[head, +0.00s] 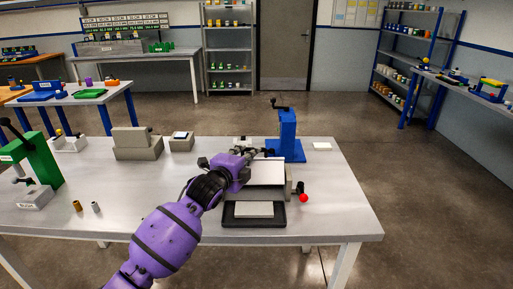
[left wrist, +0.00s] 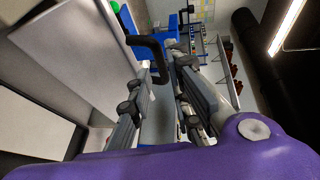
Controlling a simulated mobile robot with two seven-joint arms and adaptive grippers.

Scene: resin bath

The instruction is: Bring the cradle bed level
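The cradle bed (head: 265,172) shows as a pale flat plate on a grey body near the right end of the table. Its tilt is hard to judge from here. My left gripper (head: 266,153) is at the bed's far edge. In the left wrist view a black bent handle (left wrist: 148,41) beside a grey block (left wrist: 75,45) reaches down between the fingertips of my left gripper (left wrist: 161,68). The fingers stand a little apart, with the handle's end between them. Whether they press on it is unclear. My right gripper is out of view.
A red knob (head: 304,198) sits right of the bed, and a black tray (head: 231,220) with a pale pad lies in front. A blue stand (head: 288,130) rises behind, and a green press (head: 37,155) stands far left. The table's middle left is mostly clear.

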